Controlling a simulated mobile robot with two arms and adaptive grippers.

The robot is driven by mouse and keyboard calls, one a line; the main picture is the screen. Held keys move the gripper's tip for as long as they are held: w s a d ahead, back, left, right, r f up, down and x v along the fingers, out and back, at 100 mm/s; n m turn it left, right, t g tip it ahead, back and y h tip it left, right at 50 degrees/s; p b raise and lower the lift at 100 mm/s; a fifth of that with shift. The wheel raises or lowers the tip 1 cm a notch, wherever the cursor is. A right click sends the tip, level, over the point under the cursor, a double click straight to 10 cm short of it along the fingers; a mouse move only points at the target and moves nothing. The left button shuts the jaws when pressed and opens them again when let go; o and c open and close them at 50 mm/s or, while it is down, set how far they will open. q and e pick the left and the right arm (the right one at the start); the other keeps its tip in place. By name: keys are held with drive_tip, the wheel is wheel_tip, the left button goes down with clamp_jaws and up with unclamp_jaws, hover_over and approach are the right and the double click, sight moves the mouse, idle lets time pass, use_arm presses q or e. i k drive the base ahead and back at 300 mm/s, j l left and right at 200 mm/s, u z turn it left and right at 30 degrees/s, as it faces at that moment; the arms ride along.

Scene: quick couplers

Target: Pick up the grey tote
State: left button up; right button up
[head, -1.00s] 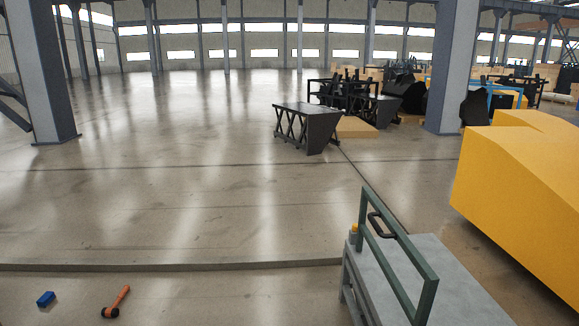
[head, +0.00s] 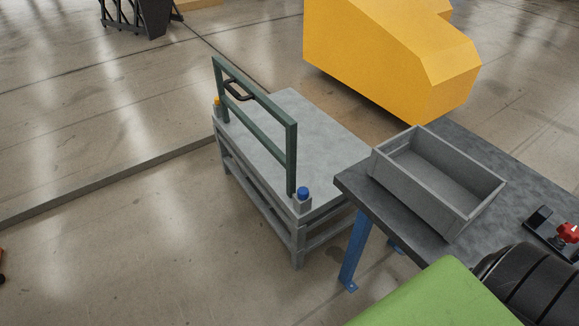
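The grey tote (head: 408,189) is an open rectangular box in the head view, right of centre. It sits upright near the left end of a dark-topped table (head: 364,198) with blue legs. The part of its inside that shows looks empty. Neither of my grippers shows in the head view, so I cannot see whether they are open or shut.
A grey cart (head: 321,131) with a green frame (head: 291,158) stands left of the table. A yellow block-shaped body (head: 385,55) is behind. A red-knobbed device (head: 566,233) sits on the table at right. Open floor lies to the left.

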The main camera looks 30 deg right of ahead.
sight(445, 186)
drive_tip(key=z, duration=2.2)
drive_tip(key=j+z, duration=0.3)
drive_tip(key=z, duration=0.2)
drive_tip(key=j+z, duration=0.75)
drive_tip(key=z, duration=0.25)
